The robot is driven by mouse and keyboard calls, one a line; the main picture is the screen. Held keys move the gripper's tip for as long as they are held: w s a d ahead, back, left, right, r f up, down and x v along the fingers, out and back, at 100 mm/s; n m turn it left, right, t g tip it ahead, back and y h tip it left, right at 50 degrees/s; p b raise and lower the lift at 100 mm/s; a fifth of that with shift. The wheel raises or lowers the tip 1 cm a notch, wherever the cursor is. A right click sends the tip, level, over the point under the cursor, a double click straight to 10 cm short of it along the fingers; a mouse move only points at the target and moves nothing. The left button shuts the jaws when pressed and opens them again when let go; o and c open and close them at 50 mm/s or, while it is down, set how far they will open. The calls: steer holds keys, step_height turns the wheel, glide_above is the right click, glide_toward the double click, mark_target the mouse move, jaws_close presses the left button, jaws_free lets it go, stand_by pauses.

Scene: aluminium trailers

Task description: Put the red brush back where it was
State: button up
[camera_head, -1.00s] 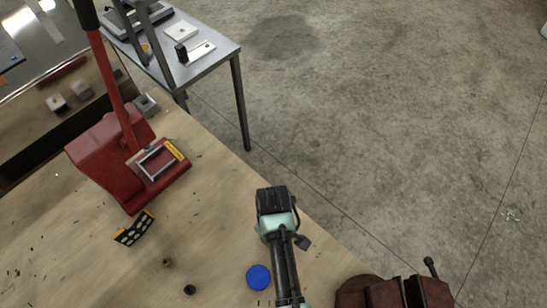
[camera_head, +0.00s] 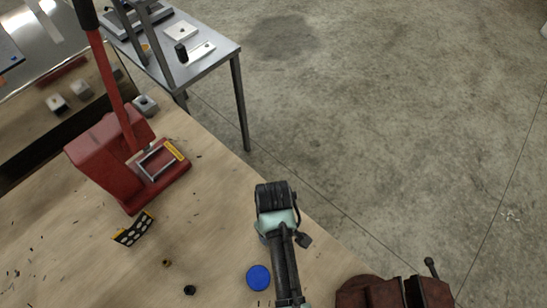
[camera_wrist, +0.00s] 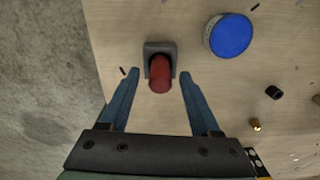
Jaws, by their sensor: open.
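The red brush (camera_wrist: 160,78) shows in the wrist view as a rounded red handle with a grey rectangular block (camera_wrist: 160,47) at its far end. It seems to stand on the wooden bench (camera_wrist: 125,25), handle towards the camera. My gripper (camera_wrist: 159,77) is open, with one blue finger on each side of the red handle and a visible gap on both sides. In the head view my gripper (camera_head: 277,215) is over the bench's right edge area, and it hides the brush there.
A blue round lid (camera_head: 258,277) lies close to my gripper. A black nut (camera_head: 189,290), a small brass piece (camera_head: 166,263) and a yellow-black strip (camera_head: 134,229) lie further left. A red lever press (camera_head: 110,155) stands at upper left, a dark red vise (camera_head: 385,293) at lower right.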

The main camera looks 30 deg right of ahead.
step_height(320, 180, up, 10)
steer(key=w+r+m+t+h, duration=0.1)
steer(key=w+r+t+h, duration=0.1)
steer(key=w+r+t, duration=1.15)
steer(key=w+a+r+t, duration=0.1)
steer(key=w+a+r, duration=0.15)
steer(key=r, duration=0.85)
steer(key=w+a+r+t, duration=0.1)
steer(key=w+r, duration=0.3)
steer(key=r, duration=0.6)
steer(key=s+a+r+t, duration=0.2)
steer(key=s+r+t, duration=0.2)
steer(key=r, duration=0.6)
steer(key=s+a+r+m+t+y, duration=0.1)
steer(key=s+a+r+t, duration=0.2)
steer(key=r, duration=0.7)
steer(key=s+a+r+m+t, duration=0.1)
steer(key=s+r+t, duration=0.4)
steer(key=r, duration=0.5)
steer(key=shift+s+a+r+y+b, duration=0.25)
steer(key=shift+s+a+b, duration=0.3)
steer(key=shift+s, duration=0.7)
steer(key=shift+a+f, duration=0.1)
steer(key=shift+f, duration=0.05)
